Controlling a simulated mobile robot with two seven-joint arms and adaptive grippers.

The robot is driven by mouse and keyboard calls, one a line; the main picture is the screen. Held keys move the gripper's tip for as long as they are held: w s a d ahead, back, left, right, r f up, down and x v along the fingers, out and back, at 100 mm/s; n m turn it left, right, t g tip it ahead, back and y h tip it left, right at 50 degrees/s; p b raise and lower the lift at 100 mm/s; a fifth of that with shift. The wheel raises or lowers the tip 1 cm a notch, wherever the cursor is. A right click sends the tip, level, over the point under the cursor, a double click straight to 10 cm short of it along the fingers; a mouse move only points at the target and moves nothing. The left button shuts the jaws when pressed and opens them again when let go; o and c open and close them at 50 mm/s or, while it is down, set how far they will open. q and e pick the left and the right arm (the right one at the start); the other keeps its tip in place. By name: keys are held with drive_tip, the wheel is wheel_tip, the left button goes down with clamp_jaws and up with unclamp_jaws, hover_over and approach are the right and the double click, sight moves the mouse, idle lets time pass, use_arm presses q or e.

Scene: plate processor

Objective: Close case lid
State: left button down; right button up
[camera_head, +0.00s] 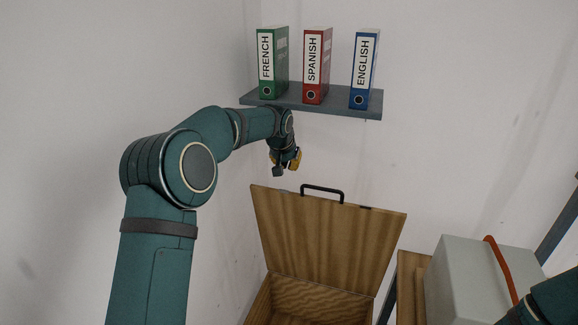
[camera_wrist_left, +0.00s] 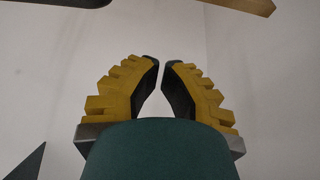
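The wooden case (camera_head: 262,303) stands low in the head view. Its lid (camera_head: 325,232) is raised, standing open and tilted back. A black handle (camera_head: 322,191) sits on the lid's upper edge. My left gripper (camera_head: 284,172) hangs just above and left of the handle, apart from the lid in the picture. In the left wrist view its yellow, black-padded fingers (camera_wrist_left: 160,62) lean towards each other, with a narrow empty gap between the tips. My right gripper is out of view; only part of that arm shows at the lower right.
A grey wall shelf (camera_head: 312,104) above carries green (camera_head: 273,62), red (camera_head: 317,65) and blue (camera_head: 364,68) binders, close over my left wrist. A grey box (camera_head: 475,280) with an orange-red strap (camera_head: 497,262) stands right of the case. White walls are behind.

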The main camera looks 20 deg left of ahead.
use_arm(q)
wheel_tip(320, 180, down, 8)
drive_tip(key=shift+p, duration=0.35)
idle(0.4)
drive_tip(key=shift+a, duration=0.1)
idle(0.4)
